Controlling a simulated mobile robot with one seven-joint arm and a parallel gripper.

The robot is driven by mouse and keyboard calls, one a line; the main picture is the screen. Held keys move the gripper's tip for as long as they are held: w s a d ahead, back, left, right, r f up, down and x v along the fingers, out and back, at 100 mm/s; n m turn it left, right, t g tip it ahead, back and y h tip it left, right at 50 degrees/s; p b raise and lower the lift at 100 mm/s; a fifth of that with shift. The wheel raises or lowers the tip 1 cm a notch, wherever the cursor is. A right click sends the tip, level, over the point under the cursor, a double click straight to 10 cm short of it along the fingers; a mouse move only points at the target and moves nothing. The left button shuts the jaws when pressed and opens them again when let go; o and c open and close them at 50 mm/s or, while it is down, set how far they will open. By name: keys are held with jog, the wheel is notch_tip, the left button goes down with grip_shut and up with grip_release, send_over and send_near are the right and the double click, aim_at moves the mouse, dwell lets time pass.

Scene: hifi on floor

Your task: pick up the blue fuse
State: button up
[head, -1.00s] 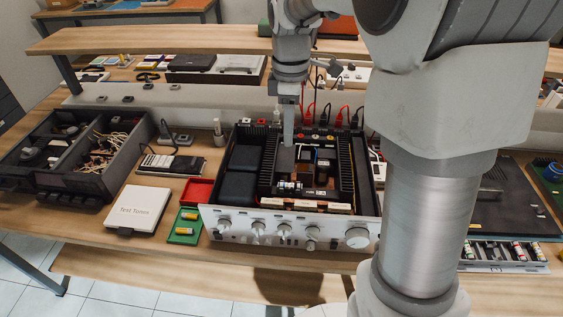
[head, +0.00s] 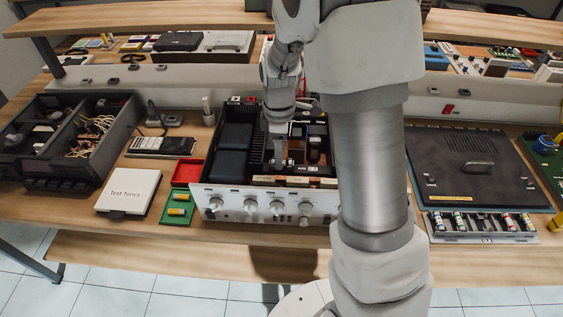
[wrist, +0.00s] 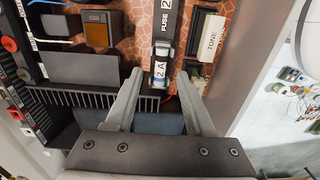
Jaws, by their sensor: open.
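In the wrist view, a fuse (wrist: 160,70) with a white "2 A" label and some blue on it sits in a black holder (wrist: 167,20) marked "FUSE 2". My gripper (head: 281,163) is open and empty, inside the front part of the open amplifier (head: 253,207). In the wrist view its two fingertips lie to either side of the fuse in the picture. I cannot tell whether they are level with it, and I see no contact. In the head view my gripper and arm hide the fuse.
Black finned heat sinks and a "TONE" part (wrist: 211,38) stand close around the fuse holder. A rack (head: 482,237) with several fuses lies right.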

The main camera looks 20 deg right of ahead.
jog(key=shift+f, duration=0.65)
grip_shut()
jog(key=shift+r, duration=0.6)
notch_tip(320, 180, up, 3)
jog(key=shift+f, duration=0.15)
jog(key=s+d+r, duration=0.3)
jog(key=d+r, duration=0.4)
jog(key=d, duration=0.4)
jog(key=shift+s, duration=0.4)
jog(key=shift+r, duration=0.1)
